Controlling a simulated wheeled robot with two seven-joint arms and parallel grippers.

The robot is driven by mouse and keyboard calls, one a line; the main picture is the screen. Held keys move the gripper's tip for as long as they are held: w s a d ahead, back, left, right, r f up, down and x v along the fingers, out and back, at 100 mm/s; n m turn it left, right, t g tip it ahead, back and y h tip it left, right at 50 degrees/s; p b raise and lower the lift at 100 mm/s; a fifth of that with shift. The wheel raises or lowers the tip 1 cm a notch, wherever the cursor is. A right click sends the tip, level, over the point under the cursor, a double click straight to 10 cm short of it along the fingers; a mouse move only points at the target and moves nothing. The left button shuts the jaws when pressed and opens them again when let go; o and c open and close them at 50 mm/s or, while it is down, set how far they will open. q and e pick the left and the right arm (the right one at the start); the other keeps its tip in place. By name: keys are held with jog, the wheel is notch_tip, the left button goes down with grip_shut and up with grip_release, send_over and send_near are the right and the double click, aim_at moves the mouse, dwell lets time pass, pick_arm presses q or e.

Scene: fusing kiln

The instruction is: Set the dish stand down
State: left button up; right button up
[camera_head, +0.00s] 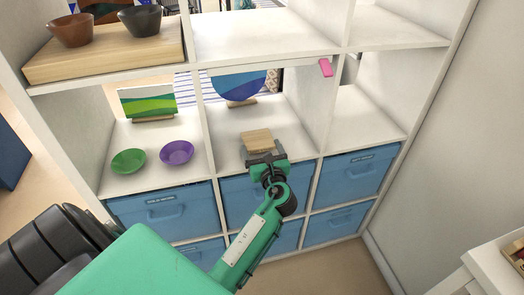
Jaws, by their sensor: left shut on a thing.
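My left gripper (266,162) reaches into the middle compartment of the white shelf from its front edge. It is shut on a small light wooden piece, the dish stand (257,140). The stand is at or just above the compartment floor; I cannot tell whether it touches. Behind it, a round blue and green disc (239,88) stands upright on another wooden stand (242,103). My right gripper is not in view.
The left compartment holds a green bowl (128,161), a purple bowl (177,152) and a green landscape panel (148,103). A pink tag (326,68) is on the right divider. Blue bins (355,176) fill the lower rows. The right compartment floor (365,122) is mostly clear.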

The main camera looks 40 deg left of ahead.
pick_arm(q)
jog(key=shift+f, duration=0.1)
jog(key=o, duration=0.9)
